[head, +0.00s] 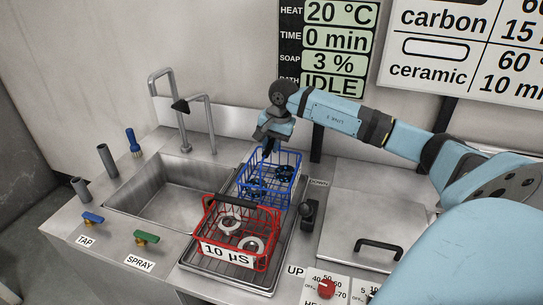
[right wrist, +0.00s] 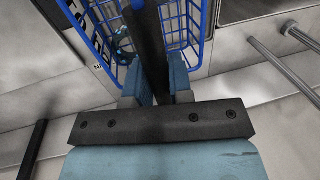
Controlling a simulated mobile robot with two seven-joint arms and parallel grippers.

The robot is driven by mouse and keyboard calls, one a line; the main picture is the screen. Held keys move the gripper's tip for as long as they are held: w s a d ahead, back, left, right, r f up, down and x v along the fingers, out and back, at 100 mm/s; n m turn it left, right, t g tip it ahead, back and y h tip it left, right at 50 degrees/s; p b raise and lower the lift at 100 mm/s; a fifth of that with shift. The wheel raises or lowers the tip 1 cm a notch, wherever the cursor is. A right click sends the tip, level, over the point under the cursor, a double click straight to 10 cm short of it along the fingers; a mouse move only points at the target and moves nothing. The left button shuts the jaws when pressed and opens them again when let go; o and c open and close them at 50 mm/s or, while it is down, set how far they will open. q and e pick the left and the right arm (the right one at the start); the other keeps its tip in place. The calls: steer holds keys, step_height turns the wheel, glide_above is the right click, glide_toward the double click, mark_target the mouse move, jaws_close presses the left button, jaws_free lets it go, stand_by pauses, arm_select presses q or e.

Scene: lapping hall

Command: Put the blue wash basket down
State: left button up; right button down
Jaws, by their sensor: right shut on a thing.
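The blue wash basket (head: 287,172) is a wire basket with dark round parts inside. It is at the back of the metal tray (head: 229,278), behind the red basket; I cannot tell whether its bottom touches the tray. My right gripper (head: 267,146) is above it, shut on its dark handle. In the right wrist view the two blue fingers (right wrist: 158,82) close around the dark handle bar (right wrist: 146,38), with the blue wires (right wrist: 128,74) of the basket beyond. My left gripper is not in view.
A red basket (head: 207,219) with pale rings, labelled 10 µS, stands in front on the tray. A sink (head: 168,190) with taps is to the left. A black lever (head: 308,214) and a closed lid (head: 350,210) with a handle (head: 378,246) are to the right.

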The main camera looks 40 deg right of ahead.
step_height(320, 180, down, 4)
steer(key=shift+f, duration=0.15)
stand_by(0.3)
steer(key=shift+f, duration=0.2)
steer(key=c, duration=1)
jaws_free()
steer(key=shift+r, duration=0.1)
